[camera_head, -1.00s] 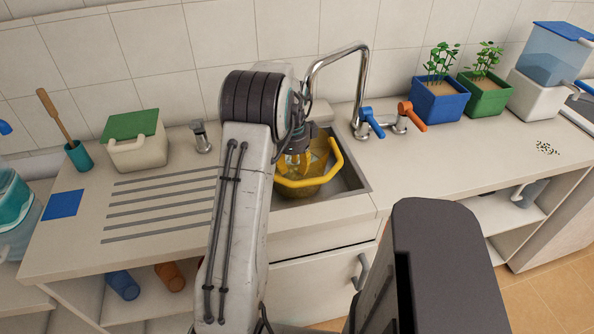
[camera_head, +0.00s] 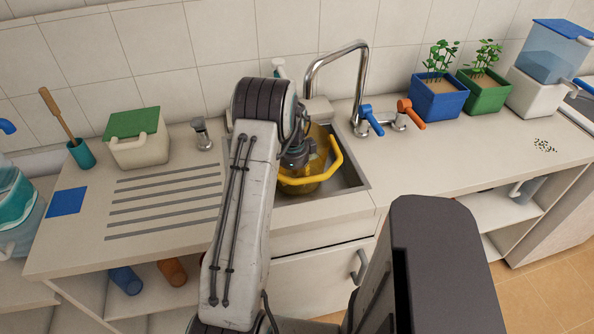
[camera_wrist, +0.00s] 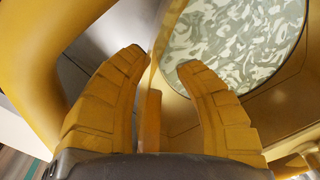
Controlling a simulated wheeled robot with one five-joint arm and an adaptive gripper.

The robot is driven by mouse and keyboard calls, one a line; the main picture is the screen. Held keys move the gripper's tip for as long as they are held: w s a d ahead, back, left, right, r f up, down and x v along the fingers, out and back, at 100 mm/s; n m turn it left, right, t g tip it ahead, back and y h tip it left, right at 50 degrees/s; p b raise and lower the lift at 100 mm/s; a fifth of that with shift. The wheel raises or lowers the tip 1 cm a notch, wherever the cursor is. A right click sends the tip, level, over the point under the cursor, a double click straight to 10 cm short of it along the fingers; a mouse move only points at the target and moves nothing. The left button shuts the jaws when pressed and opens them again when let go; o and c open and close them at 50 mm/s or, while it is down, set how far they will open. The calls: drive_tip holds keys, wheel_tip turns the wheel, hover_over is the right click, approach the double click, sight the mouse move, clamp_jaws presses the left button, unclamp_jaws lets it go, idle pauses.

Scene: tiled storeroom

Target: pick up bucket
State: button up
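The yellow bucket (camera_head: 332,172) sits in the sink, with a thick yellow rim and see-through amber walls. My gripper (camera_head: 305,165) reaches down over its left part, and my arm hides that side. In the wrist view my gripper (camera_wrist: 163,60) has its two yellow fingers apart, with a thin upright yellow part of the bucket (camera_wrist: 150,115) between them. I cannot tell whether either finger touches it. A round, mottled grey-green patch shows behind the right finger, apparently at the bucket's bottom.
The sink (camera_head: 352,180) has a tall faucet (camera_head: 362,85) with blue and orange handles behind it. A soap dispenser (camera_head: 202,135) and a green-lidded box (camera_head: 137,140) stand left. Blue (camera_head: 440,98) and green (camera_head: 484,92) planters stand right. The counter front right of the sink is clear.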

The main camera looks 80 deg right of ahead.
drive_tip(key=shift+o, duration=0.2)
clamp_jaws()
drive_tip(key=shift+d+r, duration=0.25)
drive_tip(key=shift+a+r, duration=0.1)
idle(0.4)
